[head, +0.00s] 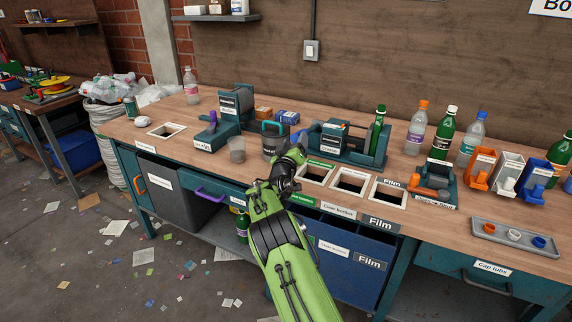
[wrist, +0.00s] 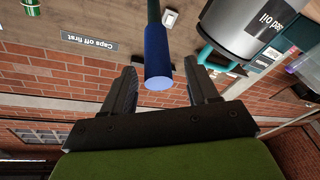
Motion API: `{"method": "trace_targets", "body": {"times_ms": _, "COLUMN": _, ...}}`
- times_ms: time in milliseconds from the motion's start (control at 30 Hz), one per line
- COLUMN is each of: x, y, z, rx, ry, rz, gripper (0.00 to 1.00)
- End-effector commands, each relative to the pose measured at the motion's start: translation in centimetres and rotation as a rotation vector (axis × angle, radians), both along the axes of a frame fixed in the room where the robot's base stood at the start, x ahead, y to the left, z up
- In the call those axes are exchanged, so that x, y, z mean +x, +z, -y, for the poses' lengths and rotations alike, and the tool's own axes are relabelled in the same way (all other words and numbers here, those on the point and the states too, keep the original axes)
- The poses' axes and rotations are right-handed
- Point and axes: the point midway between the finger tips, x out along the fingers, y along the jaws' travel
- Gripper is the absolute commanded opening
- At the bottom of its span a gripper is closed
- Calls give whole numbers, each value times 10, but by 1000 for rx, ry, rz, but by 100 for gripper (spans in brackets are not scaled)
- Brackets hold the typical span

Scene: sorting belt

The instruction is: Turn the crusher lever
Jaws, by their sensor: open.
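The crusher lever ends in a blue cylindrical grip (wrist: 158,62), which points toward the camera in the wrist view. My gripper (wrist: 160,68) is open, with one finger on each side of the grip and a gap visible beside it. In the head view my gripper (head: 297,150) is over the bench, in front of the teal crusher (head: 354,150). A small blue part of the lever (head: 303,136) shows just beyond it. My gripper hides the rest of the lever there.
A grey used-oil can (head: 270,146) with a teal handle stands close to the left of my gripper; it also shows in the wrist view (wrist: 240,28). Labelled bench openings (head: 314,174) lie right of it. A green bottle (head: 377,130) stands at the crusher.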

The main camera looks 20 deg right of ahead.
Motion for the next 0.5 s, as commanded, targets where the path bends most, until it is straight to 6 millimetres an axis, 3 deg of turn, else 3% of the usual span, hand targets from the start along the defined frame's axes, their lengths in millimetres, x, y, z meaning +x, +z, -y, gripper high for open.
{"method": "trace_targets", "body": {"times_ms": 500, "x": -83, "y": -14, "z": -63, "rx": -2, "ry": 7, "rz": -1, "gripper": 59}}
